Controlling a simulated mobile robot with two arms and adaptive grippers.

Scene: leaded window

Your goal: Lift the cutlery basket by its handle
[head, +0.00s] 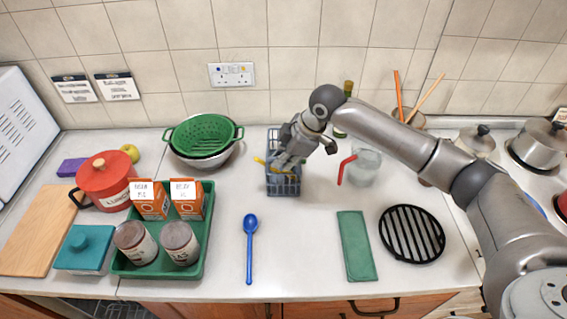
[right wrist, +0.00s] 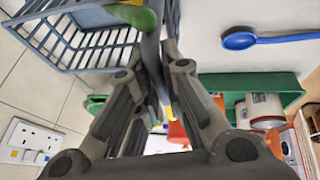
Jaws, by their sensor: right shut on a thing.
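The blue-grey wire cutlery basket (head: 284,188) stands upright at the middle of the counter, toward the back wall. My right gripper (head: 283,164) reaches down over it from the right and covers part of its top. In the right wrist view the basket (right wrist: 88,54) is at the upper left, and its grey handle (right wrist: 151,45) passes between the fingertips. The right gripper (right wrist: 152,72) is shut on this handle. Whether the basket's bottom touches the counter is hard to tell. My left gripper is out of view.
A glass jug (head: 363,167) with a red handle stands close right of the basket. A green colander (head: 203,136) in a bowl is to the left. A blue spoon (head: 250,245), a green cloth (head: 356,246) and a black trivet (head: 411,234) lie in front.

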